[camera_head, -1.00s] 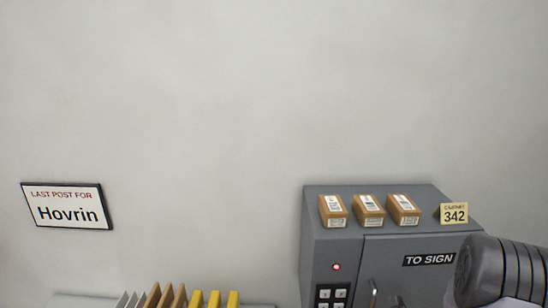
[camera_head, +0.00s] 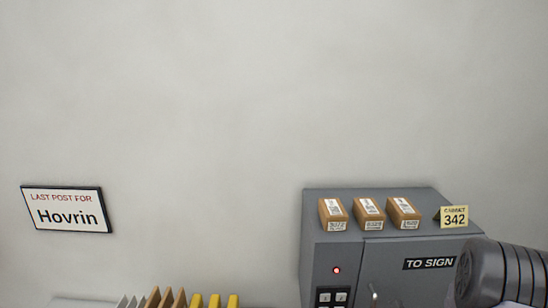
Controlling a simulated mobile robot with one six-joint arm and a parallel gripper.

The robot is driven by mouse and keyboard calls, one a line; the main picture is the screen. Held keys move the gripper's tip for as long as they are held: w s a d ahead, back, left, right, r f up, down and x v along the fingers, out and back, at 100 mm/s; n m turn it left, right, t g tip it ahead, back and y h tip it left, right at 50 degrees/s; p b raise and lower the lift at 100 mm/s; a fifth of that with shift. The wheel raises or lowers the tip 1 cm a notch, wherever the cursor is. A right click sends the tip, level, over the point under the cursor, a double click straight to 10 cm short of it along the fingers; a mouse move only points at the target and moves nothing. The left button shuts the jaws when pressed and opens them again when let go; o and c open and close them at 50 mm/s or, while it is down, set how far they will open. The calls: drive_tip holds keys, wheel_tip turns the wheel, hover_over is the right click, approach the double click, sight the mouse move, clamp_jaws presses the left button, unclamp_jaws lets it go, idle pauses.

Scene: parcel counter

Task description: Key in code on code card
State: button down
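A yellow code card (camera_head: 454,217) reading "342" stands on the right end of the grey cabinet's top. The grey cabinet (camera_head: 385,262) bears a "TO SIGN" label (camera_head: 429,263) on its door. A red light (camera_head: 336,270) glows on its left front. Below the light, the top of a dark keypad (camera_head: 332,297) with pale keys shows, cut off by the lower edge. A part of my arm covers the cabinet's right side. My gripper is not in view.
Three small brown parcels (camera_head: 367,214) with white labels stand in a row on the cabinet top. A wall sign (camera_head: 67,209) reads "LAST POST FOR Hovrin". Several grey, brown and yellow envelopes (camera_head: 196,299) stand upright at the bottom left. The wall above is bare.

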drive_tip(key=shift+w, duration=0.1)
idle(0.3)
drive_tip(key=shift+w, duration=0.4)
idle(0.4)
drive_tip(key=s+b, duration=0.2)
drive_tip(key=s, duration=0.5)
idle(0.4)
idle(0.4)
